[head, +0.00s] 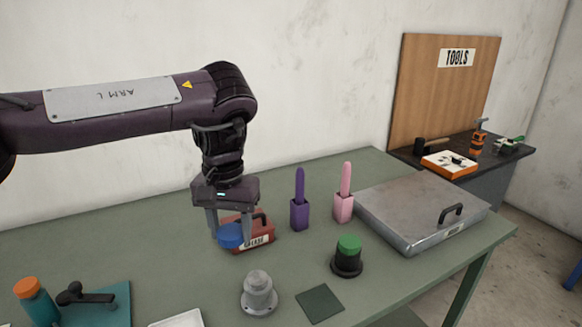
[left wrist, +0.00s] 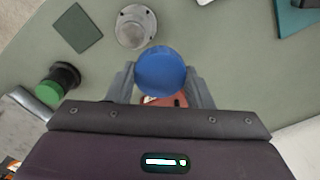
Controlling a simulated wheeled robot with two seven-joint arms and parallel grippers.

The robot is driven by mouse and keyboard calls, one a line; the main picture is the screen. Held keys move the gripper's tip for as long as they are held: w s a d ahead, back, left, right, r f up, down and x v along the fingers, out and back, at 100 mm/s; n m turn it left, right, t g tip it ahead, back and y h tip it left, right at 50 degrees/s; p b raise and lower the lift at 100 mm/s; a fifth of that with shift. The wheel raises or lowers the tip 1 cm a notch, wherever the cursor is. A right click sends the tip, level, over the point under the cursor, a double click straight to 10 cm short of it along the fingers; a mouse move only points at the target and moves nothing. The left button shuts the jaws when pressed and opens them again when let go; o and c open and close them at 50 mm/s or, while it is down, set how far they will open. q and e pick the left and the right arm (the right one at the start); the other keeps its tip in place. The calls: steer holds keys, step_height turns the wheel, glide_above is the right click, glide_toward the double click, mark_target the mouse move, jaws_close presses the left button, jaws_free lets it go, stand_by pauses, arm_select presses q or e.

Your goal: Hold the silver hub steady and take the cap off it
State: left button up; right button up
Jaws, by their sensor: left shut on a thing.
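The silver hub (head: 258,294) stands upright on the green table, its flange flat on the top. It also shows in the left wrist view (left wrist: 134,28). No cap sits on it. My left gripper (head: 230,236) is shut on a round blue cap (head: 229,237), held in the air behind the hub and in front of the red grease box. The blue cap (left wrist: 160,70) lies between both fingers in the left wrist view. The hub and cap are apart. My right gripper is in neither view.
A red box (head: 262,238) labelled grease is close behind the cap. A black hub with a green top (head: 348,256), purple and pink holders (head: 300,213) and a metal case (head: 420,208) stand to the right. A dark square pad (head: 320,304) lies beside the hub. An orange-topped bottle (head: 34,300) stands left.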

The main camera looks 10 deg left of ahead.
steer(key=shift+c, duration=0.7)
arm_select(q)
steer(key=s+d+f+m, duration=0.5)
steer(key=s+d+m, duration=0.3)
steer(key=d, duration=0.5)
steer(key=shift+s, duration=1.2)
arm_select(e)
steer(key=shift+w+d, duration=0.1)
